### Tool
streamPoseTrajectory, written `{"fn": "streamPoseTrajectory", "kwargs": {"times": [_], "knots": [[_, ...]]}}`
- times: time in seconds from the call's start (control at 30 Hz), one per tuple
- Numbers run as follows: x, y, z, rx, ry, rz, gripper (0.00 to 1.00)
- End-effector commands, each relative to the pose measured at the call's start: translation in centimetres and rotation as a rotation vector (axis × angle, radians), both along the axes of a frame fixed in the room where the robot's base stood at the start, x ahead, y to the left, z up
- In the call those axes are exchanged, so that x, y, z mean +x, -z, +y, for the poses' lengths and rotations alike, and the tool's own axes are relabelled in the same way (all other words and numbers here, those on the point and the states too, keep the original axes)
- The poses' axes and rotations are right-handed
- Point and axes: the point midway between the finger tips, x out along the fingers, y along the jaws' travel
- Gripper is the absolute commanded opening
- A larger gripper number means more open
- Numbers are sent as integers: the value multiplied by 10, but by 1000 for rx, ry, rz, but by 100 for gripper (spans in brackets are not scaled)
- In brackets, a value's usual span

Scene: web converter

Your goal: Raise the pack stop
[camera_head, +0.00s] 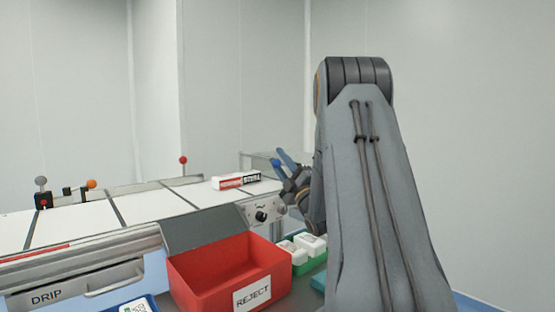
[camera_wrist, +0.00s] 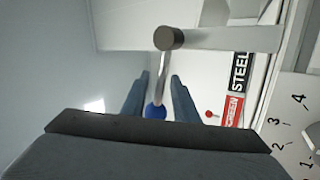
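The pack stop appears to be a lever with a blue ball knob (camera_wrist: 155,111) on a metal rod (camera_wrist: 163,75), which ends in a dark round cap (camera_wrist: 169,38) in the wrist view. My gripper (camera_wrist: 160,80) is open, with one finger on each side of the knob and rod. A gap shows on the right side; whether the left finger touches the knob is unclear. In the head view my gripper (camera_head: 281,161) is at the far right end of the conveyor (camera_head: 155,206), and the blue knob (camera_head: 275,163) shows beside its fingers.
A red and white carton (camera_head: 236,180) lies on the conveyor near my gripper. A panel with a black dial (camera_head: 261,216) is below it. A red REJECT bin (camera_head: 215,270) and a green tray (camera_head: 302,267) with white packs stand in front. A red-knobbed post (camera_head: 183,161) rises behind.

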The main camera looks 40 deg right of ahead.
Motion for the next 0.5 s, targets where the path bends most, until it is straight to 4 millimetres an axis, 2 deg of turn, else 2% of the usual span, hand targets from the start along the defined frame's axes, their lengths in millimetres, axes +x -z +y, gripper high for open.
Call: {"fn": "streamPoseTrajectory", "kwargs": {"times": [0.3, 0.5], "knots": [[-42, 28, 1, 1, 0, 3, 27], [-53, 35, 2, 1, -1, 2, 27]]}}
